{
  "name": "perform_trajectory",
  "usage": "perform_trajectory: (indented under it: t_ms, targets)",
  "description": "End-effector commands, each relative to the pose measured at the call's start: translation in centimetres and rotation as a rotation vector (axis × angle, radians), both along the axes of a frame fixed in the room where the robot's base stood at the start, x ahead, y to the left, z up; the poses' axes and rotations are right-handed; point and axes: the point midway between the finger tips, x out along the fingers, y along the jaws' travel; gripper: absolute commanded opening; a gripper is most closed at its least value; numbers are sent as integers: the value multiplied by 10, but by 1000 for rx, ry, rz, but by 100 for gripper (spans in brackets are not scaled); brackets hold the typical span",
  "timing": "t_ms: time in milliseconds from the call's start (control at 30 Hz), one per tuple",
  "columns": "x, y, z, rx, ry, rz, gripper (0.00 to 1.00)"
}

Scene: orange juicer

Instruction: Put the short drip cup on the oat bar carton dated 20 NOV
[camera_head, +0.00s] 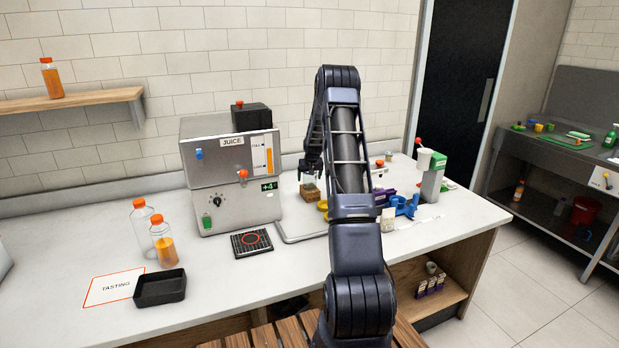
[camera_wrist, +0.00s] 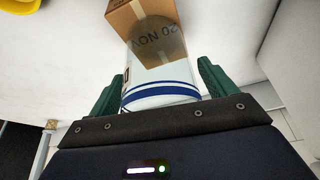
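The short drip cup (camera_wrist: 160,78) is white with blue stripes. It sits between the green fingers of my gripper (camera_wrist: 160,85), which appear shut on it, though the contact on the right side is hard to see. The brown oat bar carton (camera_wrist: 145,18), with the text 20 NOV on it, lies right beyond the cup. A dark rounded shadow falls on that carton. In the head view my gripper (camera_head: 310,176) is over the small carton (camera_head: 311,194) on the counter. I cannot tell whether the cup touches the carton.
A yellow item (camera_wrist: 18,5) is close to the carton. A juice machine (camera_head: 230,175) stands left of my gripper, and blue (camera_head: 402,206) and purple items stand to its right. A black tray (camera_head: 160,288) and bottles are at the left.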

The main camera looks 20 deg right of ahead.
Motion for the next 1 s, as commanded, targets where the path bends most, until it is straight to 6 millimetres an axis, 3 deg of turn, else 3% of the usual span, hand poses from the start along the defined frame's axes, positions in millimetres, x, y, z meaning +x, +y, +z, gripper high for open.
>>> perform_trajectory:
  t_ms: [267, 800, 1000]
  targets:
    - [-2, 0, 8, 0, -1, 0, 84]
    - [-36, 6, 94, 0, -2, 0, 84]
    - [-44, 7, 110, 0, -1, 0, 84]
